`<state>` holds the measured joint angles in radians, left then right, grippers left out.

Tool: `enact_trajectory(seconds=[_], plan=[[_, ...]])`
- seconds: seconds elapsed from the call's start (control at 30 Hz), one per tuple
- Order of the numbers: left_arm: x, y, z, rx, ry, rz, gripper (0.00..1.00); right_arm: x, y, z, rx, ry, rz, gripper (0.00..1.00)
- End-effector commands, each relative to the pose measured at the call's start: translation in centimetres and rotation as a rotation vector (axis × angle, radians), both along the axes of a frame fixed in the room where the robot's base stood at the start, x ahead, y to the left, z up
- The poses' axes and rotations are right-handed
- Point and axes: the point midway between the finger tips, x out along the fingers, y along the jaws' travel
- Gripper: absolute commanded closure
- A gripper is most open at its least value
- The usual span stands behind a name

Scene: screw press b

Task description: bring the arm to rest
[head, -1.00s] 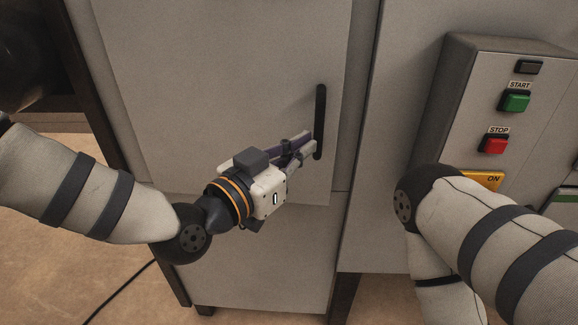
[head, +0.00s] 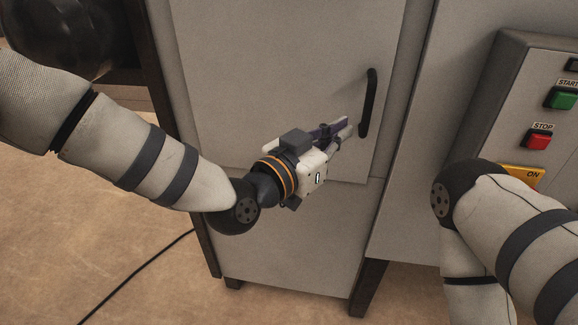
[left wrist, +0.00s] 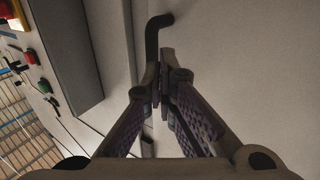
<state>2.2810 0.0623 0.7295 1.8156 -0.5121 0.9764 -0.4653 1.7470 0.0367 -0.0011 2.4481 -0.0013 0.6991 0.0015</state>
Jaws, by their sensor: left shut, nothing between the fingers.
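My left gripper (head: 350,127) is shut and empty. Its fingertips are just left of the lower part of the dark door handle (head: 370,100) on the grey cabinet door (head: 270,70). In the left wrist view the closed fingertips (left wrist: 160,94) lie in front of the lower part of the handle (left wrist: 153,40); whether they touch it I cannot tell. The door looks closed. My right arm shows at the right of the head view, but its gripper is out of view.
A black cable (head: 135,275) lies on the open floor at lower left.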

Motion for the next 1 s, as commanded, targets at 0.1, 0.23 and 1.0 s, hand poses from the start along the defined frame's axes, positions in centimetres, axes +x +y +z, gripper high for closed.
enact_trajectory(seconds=[0.1,0.23,1.0], plan=[[-2.1,2.4,0.3,0.001,-0.001,-0.001,1.00,0.5,0.0,0.5,0.000,-0.015,-0.001,1.00],[-4.4,5.2,0.2,0.001,0.000,-0.001,1.00,0.7,0.0,0.7,0.000,-0.025,-0.001,1.00],[-23.4,20.1,-26.3,0.370,1.002,0.228,1.00,2.1,0.0,2.1,0.000,-0.073,-0.001,1.00]])
